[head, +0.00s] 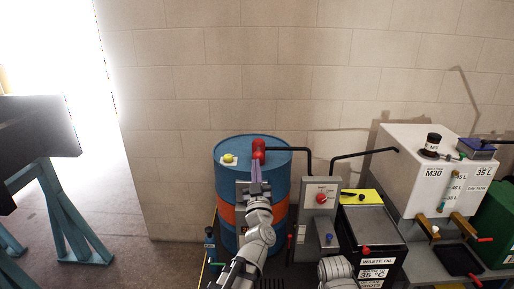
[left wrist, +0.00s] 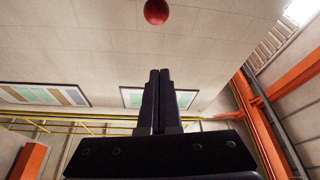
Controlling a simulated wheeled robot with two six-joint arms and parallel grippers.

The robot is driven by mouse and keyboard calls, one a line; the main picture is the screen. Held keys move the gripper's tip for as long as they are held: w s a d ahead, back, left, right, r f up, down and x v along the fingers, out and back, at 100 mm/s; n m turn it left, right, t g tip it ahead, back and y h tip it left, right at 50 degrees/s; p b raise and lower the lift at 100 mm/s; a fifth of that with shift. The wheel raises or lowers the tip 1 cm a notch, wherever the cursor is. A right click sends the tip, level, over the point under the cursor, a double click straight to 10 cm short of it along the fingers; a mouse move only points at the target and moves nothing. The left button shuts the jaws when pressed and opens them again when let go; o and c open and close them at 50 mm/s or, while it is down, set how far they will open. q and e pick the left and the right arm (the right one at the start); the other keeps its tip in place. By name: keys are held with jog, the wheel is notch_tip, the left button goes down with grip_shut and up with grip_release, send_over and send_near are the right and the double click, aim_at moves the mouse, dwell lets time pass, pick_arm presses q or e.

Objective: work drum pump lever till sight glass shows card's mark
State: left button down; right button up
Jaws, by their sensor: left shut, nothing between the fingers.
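The blue drum (head: 228,180) with an orange band stands against the wall. A red pump part (head: 258,146) with a rounded red knob sits on its top. My left gripper (head: 256,168) is shut and empty, its fingers pointing up in front of the red part; contact cannot be told in the head view. In the left wrist view a red ball (left wrist: 156,12) is beyond and apart from the shut fingertips (left wrist: 159,72). The sight glass (head: 448,190) is on the white tank (head: 410,160), beside litre marks; its level is too small to read. A label reads 35 L (head: 484,171). My right gripper is out of view.
A dark pipe (head: 290,149) runs from the pump to a grey box (head: 318,205) with a red knob. A black waste oil container (head: 370,235) stands right of it. A yellow lump (head: 228,157) lies on the drum top. Teal trestles (head: 65,215) stand left.

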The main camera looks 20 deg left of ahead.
aim_at(257, 154)
pick_arm(q)
jog(key=shift+w, duration=0.1)
dwell(0.3)
jog(key=p+x, duration=0.4)
jog(key=x, duration=0.6)
jog(key=f+b, duration=0.2)
jog(key=b, duration=0.1)
jog(key=f+b, duration=0.1)
jog(key=f, duration=0.1)
jog(key=shift+d, duration=0.35)
jog(key=shift+r, duration=0.1)
